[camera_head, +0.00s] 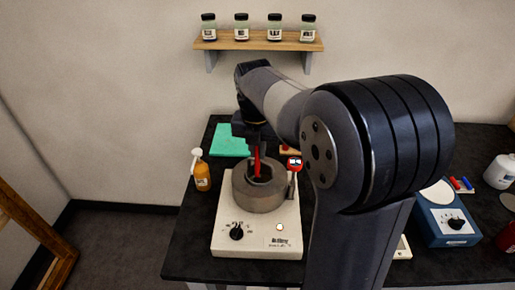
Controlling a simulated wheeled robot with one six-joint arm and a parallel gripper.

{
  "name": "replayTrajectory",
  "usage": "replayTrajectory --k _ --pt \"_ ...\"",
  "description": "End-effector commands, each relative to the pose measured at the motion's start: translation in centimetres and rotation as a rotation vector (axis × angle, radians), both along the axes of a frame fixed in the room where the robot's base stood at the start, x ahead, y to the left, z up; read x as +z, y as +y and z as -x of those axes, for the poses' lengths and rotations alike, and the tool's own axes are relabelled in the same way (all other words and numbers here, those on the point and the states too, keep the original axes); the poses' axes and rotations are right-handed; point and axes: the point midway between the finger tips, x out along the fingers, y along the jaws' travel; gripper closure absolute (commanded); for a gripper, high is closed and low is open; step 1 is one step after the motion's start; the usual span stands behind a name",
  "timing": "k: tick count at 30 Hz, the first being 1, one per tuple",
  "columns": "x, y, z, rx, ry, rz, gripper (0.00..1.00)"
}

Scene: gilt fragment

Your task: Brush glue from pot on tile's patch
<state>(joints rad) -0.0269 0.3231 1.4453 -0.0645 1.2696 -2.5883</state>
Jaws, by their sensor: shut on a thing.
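My gripper (256,146) points down over the hotplate and is shut on a thin red brush (257,166). The brush stands about upright, and its lower end goes into the dark opening of the pot, so its tip is hidden. The pot, a thick grey-brown round vessel (259,202), sits on a white hotplate (257,241) with a black knob. I cannot make out the tile or its patch; my arm hides part of the table behind and to the right.
A green mat (230,140) lies behind the hotplate. An orange bottle with a white pump (202,178) stands at left. A red-and-black dial device (294,164) is close to the pot's right. A blue device (447,216) stands at right. A shelf with jars (258,40) hangs on the wall.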

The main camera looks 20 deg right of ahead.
Motion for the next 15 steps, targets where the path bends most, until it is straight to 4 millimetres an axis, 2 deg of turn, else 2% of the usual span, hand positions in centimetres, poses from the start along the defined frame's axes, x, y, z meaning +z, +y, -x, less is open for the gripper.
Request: replayTrajectory --k 15 --pt "-0.68 0.00 0.00 0.000 0.000 0.000 1.00"
